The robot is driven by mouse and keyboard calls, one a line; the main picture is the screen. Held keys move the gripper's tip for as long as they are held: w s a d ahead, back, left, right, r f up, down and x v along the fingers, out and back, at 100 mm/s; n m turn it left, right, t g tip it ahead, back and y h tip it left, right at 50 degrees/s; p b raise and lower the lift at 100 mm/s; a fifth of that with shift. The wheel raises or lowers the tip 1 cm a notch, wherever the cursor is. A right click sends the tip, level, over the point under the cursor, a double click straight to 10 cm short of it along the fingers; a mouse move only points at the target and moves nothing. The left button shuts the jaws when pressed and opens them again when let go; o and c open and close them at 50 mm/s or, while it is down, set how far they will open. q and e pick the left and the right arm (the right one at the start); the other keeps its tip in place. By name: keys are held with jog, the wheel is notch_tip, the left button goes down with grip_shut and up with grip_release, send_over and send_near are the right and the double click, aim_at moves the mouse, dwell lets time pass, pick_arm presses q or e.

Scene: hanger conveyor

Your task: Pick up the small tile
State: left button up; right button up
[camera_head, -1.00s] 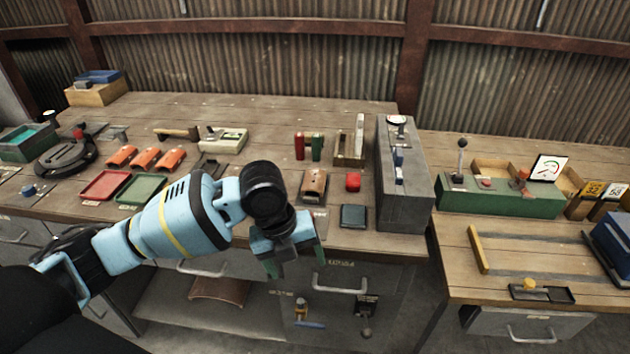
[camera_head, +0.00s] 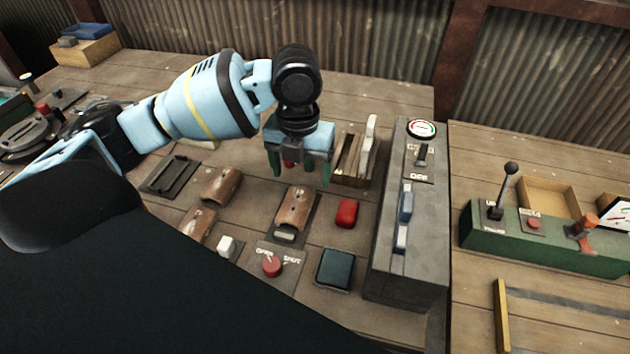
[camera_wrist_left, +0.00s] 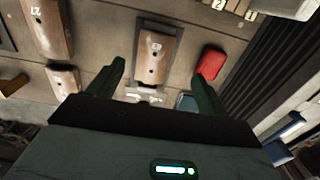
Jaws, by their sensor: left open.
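A brown curved tile (camera_head: 295,207) lies on a grey plate in the middle of the bench. It also shows in the left wrist view (camera_wrist_left: 155,55), ahead and between the fingers. Two more brown curved tiles lie to its left, one farther back (camera_head: 221,185) and one nearer (camera_head: 197,226). I cannot tell for sure which is the small tile. My left gripper (camera_head: 302,170) is open and empty, pointing down above the bench, behind the middle tile in the head view. In the left wrist view its fingers (camera_wrist_left: 163,76) are apart and touch no tile. My right gripper is not in view.
A red block (camera_head: 347,213) and a dark teal block (camera_head: 335,268) lie right of the middle tile. A tall grey control box (camera_head: 408,270) stands beyond them. A red knob (camera_head: 271,266) is in front. A wooden rack (camera_head: 352,158) stands behind.

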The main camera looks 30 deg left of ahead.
aim_at(297, 200)
pick_arm(q)
jog(key=shift+w, duration=0.1)
jog(key=shift+s+f, duration=0.15)
jog(key=shift+s, duration=0.15)
jog(key=shift+f, duration=1.3)
jog(key=f, duration=0.4)
jog(key=shift+s+a+f, duration=0.3)
jog(key=shift+s+f, duration=0.05)
jog(key=shift+f, duration=0.05)
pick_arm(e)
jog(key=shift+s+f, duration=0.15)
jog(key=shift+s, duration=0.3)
